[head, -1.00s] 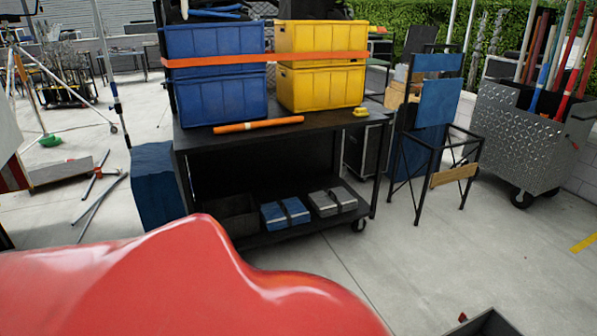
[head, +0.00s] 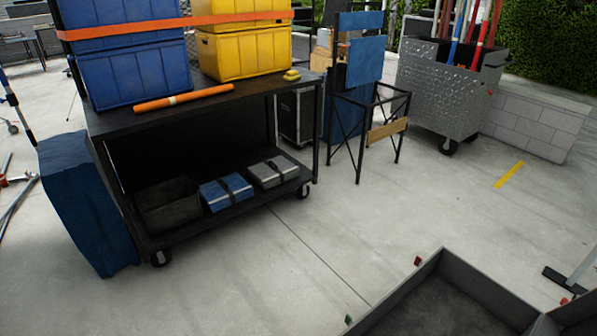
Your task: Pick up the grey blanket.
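A folded grey bundle with a dark strap, which looks like the grey blanket (head: 273,173), lies on the lower shelf of the black cart (head: 168,236), near its right end. A similar blue strapped bundle (head: 226,192) lies to its left. Neither of my grippers is in the head view. Nothing covers the front of the grey bundle.
Blue crates (head: 140,72) and yellow crates (head: 232,52) stand on top. A grey tray (head: 440,300) is in front. Open concrete floor lies between.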

